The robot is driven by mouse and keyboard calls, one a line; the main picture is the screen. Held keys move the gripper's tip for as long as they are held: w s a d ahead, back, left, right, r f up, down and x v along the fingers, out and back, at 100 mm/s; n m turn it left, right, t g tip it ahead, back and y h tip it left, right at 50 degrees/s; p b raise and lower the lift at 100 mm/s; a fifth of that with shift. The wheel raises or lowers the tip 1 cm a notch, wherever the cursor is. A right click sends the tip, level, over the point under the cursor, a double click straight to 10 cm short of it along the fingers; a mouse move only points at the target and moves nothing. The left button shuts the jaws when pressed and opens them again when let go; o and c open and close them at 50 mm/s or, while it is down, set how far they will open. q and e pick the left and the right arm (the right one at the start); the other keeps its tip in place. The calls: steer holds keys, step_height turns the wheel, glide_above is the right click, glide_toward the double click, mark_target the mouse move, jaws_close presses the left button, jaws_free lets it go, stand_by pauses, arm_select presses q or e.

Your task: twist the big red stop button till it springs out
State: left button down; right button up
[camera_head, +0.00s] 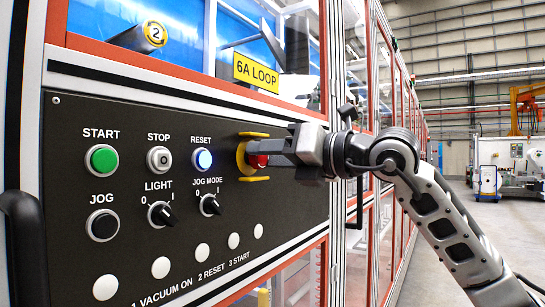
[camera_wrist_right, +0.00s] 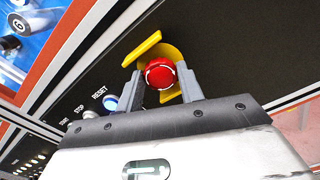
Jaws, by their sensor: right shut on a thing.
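The big red stop button (camera_head: 259,160) sits on the dark control panel (camera_head: 75,255), right of the lit RESET button. A yellow guard (camera_head: 243,160) stands around it. My right gripper (camera_head: 268,160) reaches in from the right and is shut on the red button; in the head view its fingers hide part of it. In the right wrist view the red button (camera_wrist_right: 160,74) lies between the two grey fingers (camera_wrist_right: 160,88), one on each side. The yellow guard (camera_wrist_right: 148,50) shows behind and beside it. My left gripper is not in view.
Left of the red button are the green START button (camera_head: 102,160), the STOP button (camera_head: 159,159) and the blue-lit RESET button (camera_head: 202,160). Below are the black JOG button (camera_head: 102,225) and the LIGHT (camera_head: 161,214) and JOG MODE (camera_head: 210,205) switches. A black handle (camera_head: 22,245) juts out at far left.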

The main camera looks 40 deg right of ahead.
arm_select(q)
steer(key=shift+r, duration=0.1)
arm_select(e)
steer(key=shift+w+r, duration=0.1)
steer(key=o, duration=0.8)
steer(key=shift+o, duration=0.9)
steer(key=shift+w+a, duration=0.1)
steer(key=shift+w, duration=0.05)
arm_select(q)
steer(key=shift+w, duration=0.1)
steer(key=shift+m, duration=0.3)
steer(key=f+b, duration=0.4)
steer(key=b, duration=0.1)
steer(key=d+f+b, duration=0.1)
steer(key=b, duration=0.1)
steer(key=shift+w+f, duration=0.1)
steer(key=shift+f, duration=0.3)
arm_select(e)
steer(key=v, duration=1.6)
